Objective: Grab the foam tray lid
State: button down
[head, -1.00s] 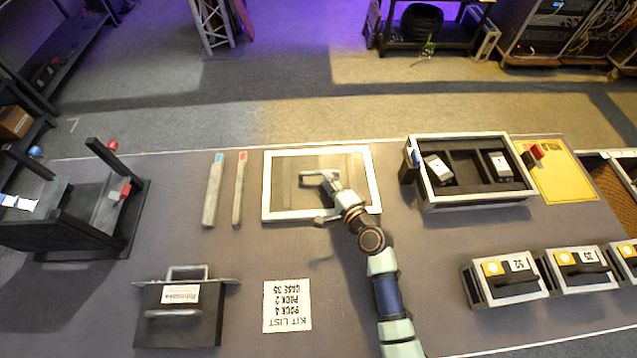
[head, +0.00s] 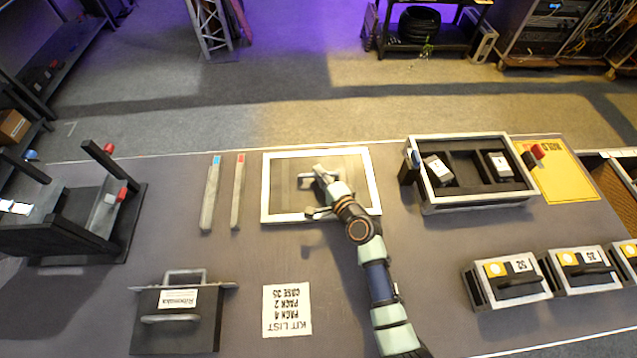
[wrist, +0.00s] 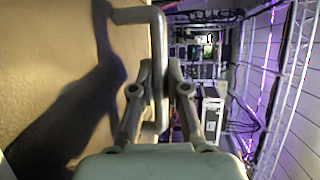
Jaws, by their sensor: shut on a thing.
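A flat brownish panel inside a pale frame, which appears to be the foam tray lid (head: 284,205), lies near the middle of the table. A grey U-shaped handle (wrist: 133,15) stands out from its tan face in the wrist view. My gripper (head: 321,172) is over the panel. In the wrist view my gripper (wrist: 160,72) is shut on this handle, one finger on each side of its bar. My arm covers part of the panel's right side in the head view. I cannot tell whether the panel is raised.
A black divided tray (head: 466,170) with white-labelled blocks stands to the right. A black box (head: 178,328) with a handle and a kit list card (head: 287,310) lie nearer. Two grey bars (head: 211,195) lie left, beyond them a dark stand (head: 75,225). Several handled cases (head: 508,283) stand right.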

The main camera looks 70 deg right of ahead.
jog(key=shift+r, duration=0.1)
notch_tip(320, 180, up, 20)
jog(key=p, duration=1)
jog(key=shift+p, duration=0.35)
